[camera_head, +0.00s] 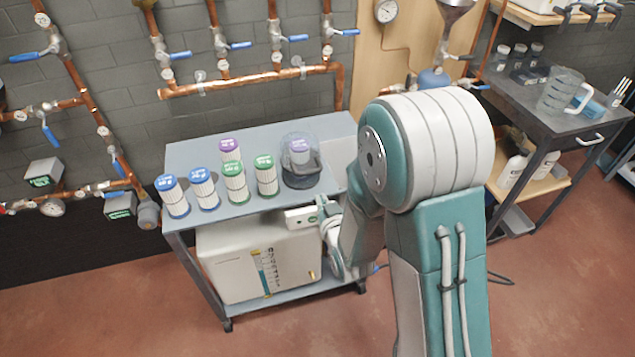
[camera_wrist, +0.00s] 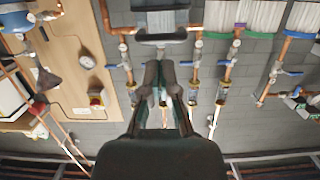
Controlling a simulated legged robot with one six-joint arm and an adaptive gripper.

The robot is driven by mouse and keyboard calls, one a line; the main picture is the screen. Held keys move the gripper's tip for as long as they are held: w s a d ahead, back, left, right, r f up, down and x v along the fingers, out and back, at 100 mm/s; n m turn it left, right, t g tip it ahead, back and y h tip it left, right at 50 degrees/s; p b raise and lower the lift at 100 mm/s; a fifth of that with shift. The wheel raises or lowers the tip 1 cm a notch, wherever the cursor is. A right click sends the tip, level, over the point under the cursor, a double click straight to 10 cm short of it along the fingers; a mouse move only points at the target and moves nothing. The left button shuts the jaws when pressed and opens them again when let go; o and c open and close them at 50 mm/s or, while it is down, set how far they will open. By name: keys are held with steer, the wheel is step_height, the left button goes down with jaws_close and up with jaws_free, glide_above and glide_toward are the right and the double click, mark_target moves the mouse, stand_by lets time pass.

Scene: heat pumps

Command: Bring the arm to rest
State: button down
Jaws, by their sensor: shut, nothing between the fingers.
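In the head view my teal and white arm stands in front of the right end of the grey cart. Its forearm folds down behind the big shoulder joint, and the gripper itself cannot be made out there. In the wrist view my dark gripper (camera_wrist: 161,72) shows in the middle, its two fingers close together and shut, with nothing held. Beyond the fingertips is a grey thing (camera_wrist: 160,34), only partly in view. The arm is close to the cart's front edge; whether it touches cannot be told.
The grey cart (camera_head: 185,155) carries several white filter cartridges (camera_head: 236,182) with blue, green and purple tops, and a clear-domed holder (camera_head: 300,160). A beige tank (camera_head: 255,262) sits on its lower shelf. Copper pipes (camera_head: 250,80) line the wall. A dark bench (camera_head: 540,115) stands right. Red floor is clear in front.

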steer(key=shift+d, duration=0.2)
steer(key=s+d+r+m+g+h, duration=0.2)
steer(key=s+d+r+g+h, duration=0.15)
steer(key=d+r, duration=0.55)
steer(key=s+d+r+g, duration=0.1)
steer(key=s+r+g, duration=0.1)
steer(key=s, duration=0.4)
steer(key=s+d+r+g, duration=0.1)
steer(key=s+r, duration=0.3)
steer(key=s, duration=0.3)
steer(key=s+d+r+m+g, duration=0.1)
steer(key=s+d+r+g, duration=0.1)
steer(key=s+r, duration=0.2)
steer(key=s, duration=0.3)
steer(key=shift+s+g+h, duration=0.25)
steer(key=shift+g+h, duration=0.1)
steer(key=shift+r, duration=0.1)
